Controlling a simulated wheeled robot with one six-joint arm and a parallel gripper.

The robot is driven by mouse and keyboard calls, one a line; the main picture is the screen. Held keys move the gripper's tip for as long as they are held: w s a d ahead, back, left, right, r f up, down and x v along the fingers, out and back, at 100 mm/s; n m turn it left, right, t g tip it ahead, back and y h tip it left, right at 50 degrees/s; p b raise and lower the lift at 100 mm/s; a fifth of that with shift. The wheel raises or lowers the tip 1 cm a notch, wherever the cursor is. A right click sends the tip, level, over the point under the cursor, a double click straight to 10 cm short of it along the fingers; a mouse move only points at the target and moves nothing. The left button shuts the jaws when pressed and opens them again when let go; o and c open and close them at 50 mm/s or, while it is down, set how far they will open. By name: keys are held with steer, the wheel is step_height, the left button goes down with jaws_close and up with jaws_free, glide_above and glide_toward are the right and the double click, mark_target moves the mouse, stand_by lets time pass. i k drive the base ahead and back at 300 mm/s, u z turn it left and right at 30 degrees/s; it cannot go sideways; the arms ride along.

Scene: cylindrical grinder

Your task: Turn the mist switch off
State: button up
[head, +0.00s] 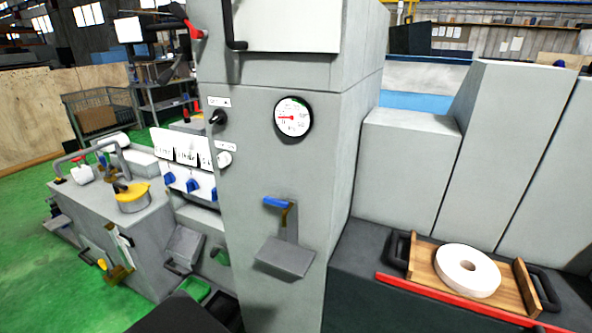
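The grey machine cabinet (275,180) fills the middle of the head view. On its left part is a black rotary switch (218,117) under a small white label (219,102). Below it is a round white knob (224,159) under another small label (226,146). The label text is too small to read, so I cannot tell which of these is the mist switch or its setting. My gripper is not in view.
A round gauge (293,117) sits right of the switches. A blue-handled lever (278,203) and a grey shelf (286,257) stick out below. Blue valves (193,185) are at left. A wooden tray (425,262) holds a white wheel (468,269). Green floor (40,270) is open at left.

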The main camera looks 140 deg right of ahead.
mark_target(220, 117)
steer(key=z, duration=5.35)
steer(key=i, duration=0.45)
steer(key=u, duration=1.1)
